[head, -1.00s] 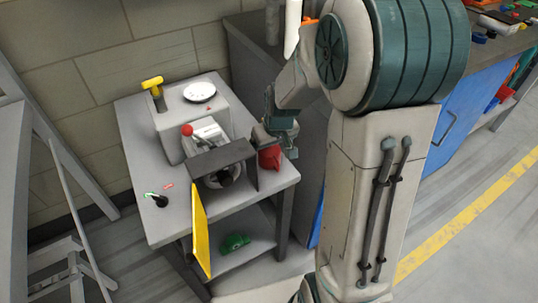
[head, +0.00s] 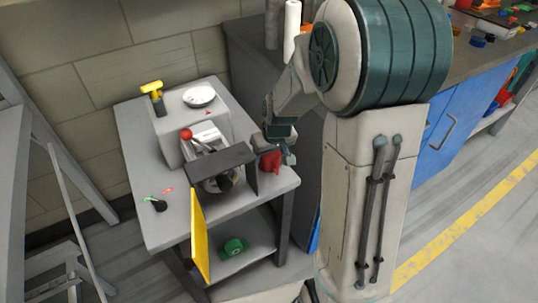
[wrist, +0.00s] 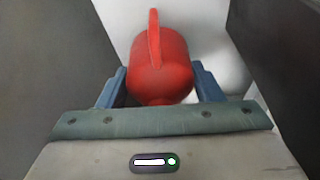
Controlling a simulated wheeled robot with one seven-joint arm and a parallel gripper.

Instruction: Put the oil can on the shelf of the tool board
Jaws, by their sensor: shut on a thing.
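The red oil can (head: 270,162) is at the right side of the grey table (head: 165,225), near its edge. My gripper (head: 277,153) is at the can from above and behind, partly hiding it. In the wrist view the can (wrist: 160,75) fills the space between the two blue fingers of my gripper (wrist: 161,88), its handle or spout pointing away. The gripper is shut on the can. Whether the can touches the tabletop is hard to tell. I cannot make out the tool board or its shelf with certainty.
A green object (head: 234,246) lies on the lower shelf. A dark cabinet is close on the right.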

